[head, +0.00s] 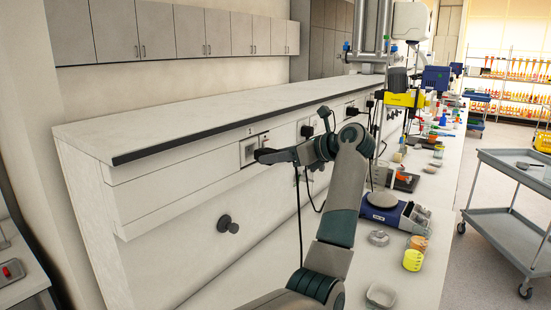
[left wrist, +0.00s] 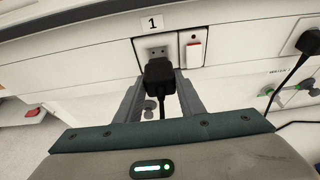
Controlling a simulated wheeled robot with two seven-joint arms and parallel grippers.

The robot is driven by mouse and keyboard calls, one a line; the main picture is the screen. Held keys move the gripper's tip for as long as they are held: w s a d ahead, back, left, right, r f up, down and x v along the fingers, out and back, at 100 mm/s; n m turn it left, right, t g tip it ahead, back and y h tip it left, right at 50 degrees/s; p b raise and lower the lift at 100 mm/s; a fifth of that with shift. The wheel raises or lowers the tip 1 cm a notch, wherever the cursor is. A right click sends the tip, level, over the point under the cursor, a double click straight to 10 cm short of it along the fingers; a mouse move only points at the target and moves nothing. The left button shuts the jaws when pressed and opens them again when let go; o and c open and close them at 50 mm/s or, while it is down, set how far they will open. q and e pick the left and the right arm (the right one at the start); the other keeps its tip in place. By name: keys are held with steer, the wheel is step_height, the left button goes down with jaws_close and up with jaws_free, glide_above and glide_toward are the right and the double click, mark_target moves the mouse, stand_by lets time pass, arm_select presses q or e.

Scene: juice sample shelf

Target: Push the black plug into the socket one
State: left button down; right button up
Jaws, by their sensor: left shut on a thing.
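In the left wrist view the black plug (left wrist: 159,78) is between the two fingers of my left gripper (left wrist: 160,92), which is shut on it. Its cord hangs down between the fingers. The socket one (left wrist: 157,50) is a grey outlet just beyond the plug, under a label reading 1. The plug's top edge overlaps the lower part of the socket, and I cannot tell whether they touch. In the head view my left gripper (head: 272,155) is at the wall panel, just right of the socket (head: 248,151). The plug is mostly hidden there. My right gripper is not in view.
A white switch with a red mark (left wrist: 194,48) is right of the socket. Another black plug (left wrist: 308,42) with a cord sits further right. The shelf (head: 220,115) overhangs the sockets. A scale (head: 385,208) and jars (head: 413,258) stand on the bench at right.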

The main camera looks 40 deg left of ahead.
mark_target(265, 153)
arm_select(q)
steer(key=shift+b, duration=0.45)
stand_by(0.4)
steer(key=shift+s+a+b, duration=0.1)
steer(key=shift+a+b, duration=0.3)
steer(key=shift+a, duration=0.5)
stand_by(0.7)
steer(key=shift+b, duration=0.4)
stand_by(0.3)
steer(key=shift+s+a+b, duration=0.1)
steer(key=shift+a+b, duration=0.25)
steer(key=shift+a, duration=0.6)
stand_by(0.7)
steer(key=shift+b, duration=0.45)
stand_by(0.8)
steer(key=shift+a, duration=0.1)
steer(key=c, duration=1.1)
jaws_free()
